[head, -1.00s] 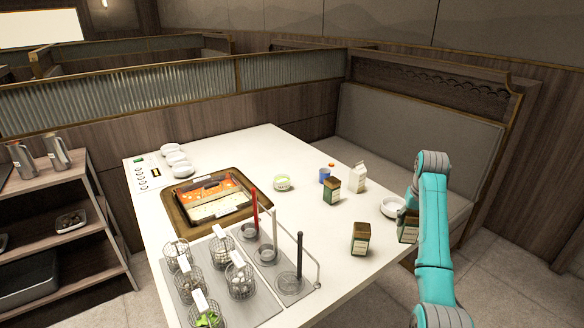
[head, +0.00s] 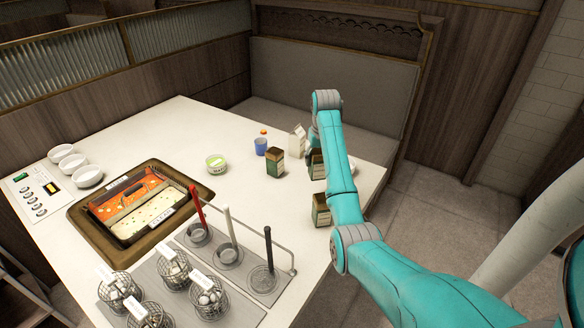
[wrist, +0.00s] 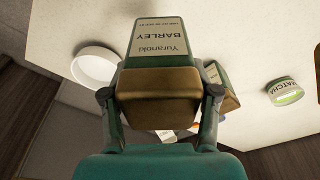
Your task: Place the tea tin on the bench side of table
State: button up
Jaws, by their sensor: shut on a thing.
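My gripper (wrist: 160,97) is shut on a green tea tin (wrist: 158,42) with a brown-gold lid and a pale label reading "Yuranoki BARLEY". In the head view this tin (head: 316,168) is partly hidden behind my arm, near the table's right edge. I cannot tell whether it touches the table. Another green tin (head: 275,162) stands to its left, and a further one (head: 321,210) stands nearer the camera. The white table (head: 190,120) has the grey bench (head: 265,112) along its far side.
A white carton (head: 297,140), a blue cup (head: 261,147) and a green matcha container (head: 216,164) stand near the held tin. A white bowl (wrist: 93,66) is close beside it. The hot pot (head: 135,210) and wire baskets (head: 208,300) fill the near left.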

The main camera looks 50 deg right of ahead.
aim_at(316, 180)
notch_tip(316, 180, down, 9)
jog(key=shift+f, duration=0.2)
dwell(0.3)
jog(key=shift+f, duration=0.1)
jog(key=o, duration=1.3)
